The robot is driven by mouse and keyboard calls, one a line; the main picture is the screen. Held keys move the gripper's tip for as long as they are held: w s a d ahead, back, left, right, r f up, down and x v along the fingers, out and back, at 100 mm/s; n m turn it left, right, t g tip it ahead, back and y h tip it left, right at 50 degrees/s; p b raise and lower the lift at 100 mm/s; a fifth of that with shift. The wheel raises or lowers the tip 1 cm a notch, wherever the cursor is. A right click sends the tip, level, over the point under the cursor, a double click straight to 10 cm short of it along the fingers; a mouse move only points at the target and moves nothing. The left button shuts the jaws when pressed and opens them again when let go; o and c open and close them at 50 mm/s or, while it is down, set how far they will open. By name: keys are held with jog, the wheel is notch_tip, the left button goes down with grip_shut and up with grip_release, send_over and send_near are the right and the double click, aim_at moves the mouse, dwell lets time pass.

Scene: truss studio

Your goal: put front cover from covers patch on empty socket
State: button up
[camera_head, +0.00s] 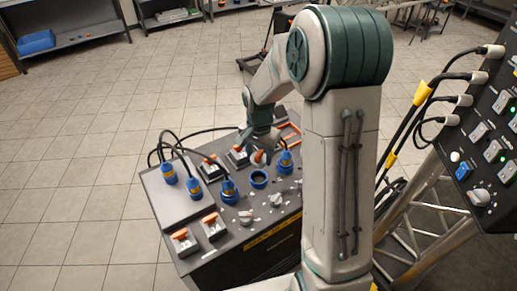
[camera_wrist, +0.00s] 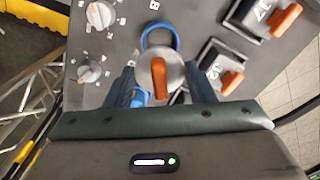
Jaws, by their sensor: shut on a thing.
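My gripper (camera_wrist: 160,82) is shut on a round grey cover with an orange grip (camera_wrist: 159,78), which sits between the two fingers. In the head view my gripper (camera_head: 260,147) is over the back part of the dark panel, and the held cover (camera_head: 258,157) shows below it. The empty socket (camera_head: 258,179) is a blue ring with a dark opening, just in front of the cover. In the wrist view the socket (camera_wrist: 160,27) is partly hidden behind the cover. I cannot tell the gap between cover and socket. The covers patch is not clearly identifiable.
Blue plugs with cables stand at left (camera_head: 228,188) and right (camera_head: 285,161) of the socket. Orange-handled latches (camera_head: 211,224) and grey knobs (camera_head: 276,200) stand on the panel. A tilted control panel (camera_head: 490,130) and truss stand (camera_head: 425,220) are at right. Floor is open at left.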

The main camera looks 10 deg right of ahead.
jog(key=shift+a+f+b, duration=0.1)
jog(key=shift+f+b, duration=1.8)
jog(key=shift+f, duration=1.05)
jog(key=shift+f+b, duration=1.05)
jog(key=o, duration=1.6)
jog(key=shift+r, duration=0.1)
jog(key=shift+r+p, duration=3.1)
jog(key=shift+r, duration=1.35)
jog(key=shift+s, duration=0.1)
